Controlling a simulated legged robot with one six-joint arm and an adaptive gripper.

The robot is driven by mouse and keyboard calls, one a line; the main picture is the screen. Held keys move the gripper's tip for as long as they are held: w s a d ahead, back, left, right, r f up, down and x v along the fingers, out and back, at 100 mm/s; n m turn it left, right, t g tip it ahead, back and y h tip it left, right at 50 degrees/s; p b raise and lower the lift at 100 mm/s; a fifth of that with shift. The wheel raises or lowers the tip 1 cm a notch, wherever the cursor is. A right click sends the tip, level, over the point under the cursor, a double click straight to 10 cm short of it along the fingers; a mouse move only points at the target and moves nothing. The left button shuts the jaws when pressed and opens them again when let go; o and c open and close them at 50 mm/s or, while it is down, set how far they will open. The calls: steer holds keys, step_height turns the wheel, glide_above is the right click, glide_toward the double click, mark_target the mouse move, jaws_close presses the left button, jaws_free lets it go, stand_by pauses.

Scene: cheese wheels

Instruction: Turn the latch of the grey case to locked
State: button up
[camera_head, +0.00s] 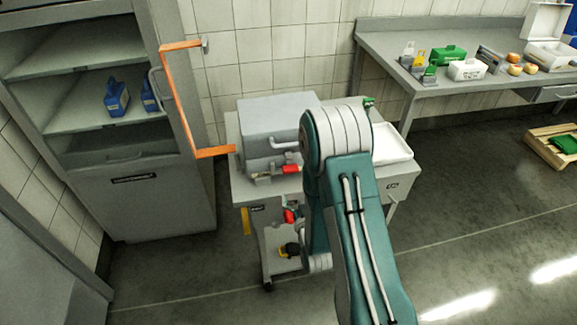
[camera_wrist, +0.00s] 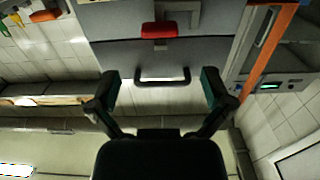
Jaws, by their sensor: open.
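The grey case (camera_head: 262,118) sits on top of a grey cart. Its red latch (camera_head: 291,169) is on the front, low down, beside a small metal fitting. In the wrist view the red latch (camera_wrist: 158,30) lies crosswise on the case front (camera_wrist: 112,24), near the top of the picture. A dark bar handle (camera_wrist: 163,80) shows below it there. My gripper (camera_wrist: 160,82) is open and empty, its two fingers apart on either side of the handle in the picture, with the latch beyond them. I cannot tell if anything touches. My arm hides the gripper in the head view.
An orange crank-shaped bar (camera_head: 178,98) stands left of the case by an open cabinet (camera_head: 150,190) with blue boxes. A white tray (camera_head: 392,146) lies right of the case on the cart. A bench (camera_head: 400,62) with several items stands back right.

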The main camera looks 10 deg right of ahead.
mark_target(291, 168)
steer(key=w, duration=1)
steer(key=shift+w, duration=0.1)
steer(key=c, duration=1.1)
